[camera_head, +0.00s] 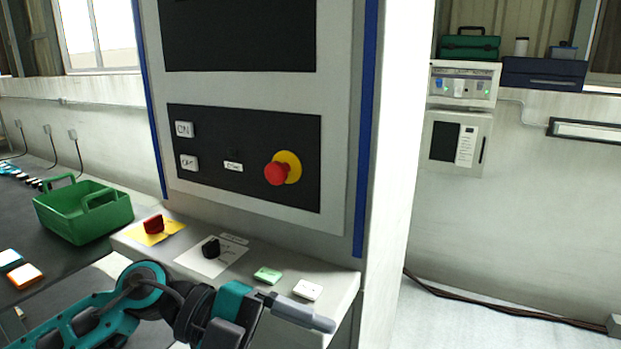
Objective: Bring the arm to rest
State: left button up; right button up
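My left arm comes in from the lower left, teal and black. Its gripper (304,314) is in front of the lower edge of the machine's sloping ledge (345,279), its grey finger end pointing right. I see no object at its tip, and the fingers overlap from this side, so their gap is hidden. I cannot tell whether it touches the ledge. My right gripper is out of view.
The ledge carries a red knob (153,225), a black knob (211,247), a green button (268,275) and a white button (308,290). Above is a red emergency stop (277,174). A green tote (84,218) stands on the dark bench at left. Floor at right is mostly clear.

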pick_arm(q)
jog(key=w+a+f+n+t+y, duration=0.1)
jog(key=w+a+f+n+t, duration=0.25)
jog(key=n+t, duration=0.65)
jog(key=w+a+f+n+t, duration=0.2)
jog(key=w+f+n+t, duration=0.15)
jog(key=n+t, duration=0.7)
jog(key=s+a+f+n+g+y, duration=0.2)
jog(key=s+a+f+n+y, duration=0.1)
jog(key=f, duration=0.4)
jog(key=s+a+f+n+g+y, duration=0.2)
jog(key=s+a+f+n+y, duration=0.1)
jog(key=f, duration=0.5)
jog(key=s+a+f+n+g+y, duration=0.2)
jog(key=s+a+f+n+y, duration=0.1)
jog(key=f, duration=0.5)
jog(key=s+a+y, duration=0.1)
jog(key=s+y, duration=0.1)
jog(key=s, duration=0.1)
jog(key=shift+a, duration=0.35)
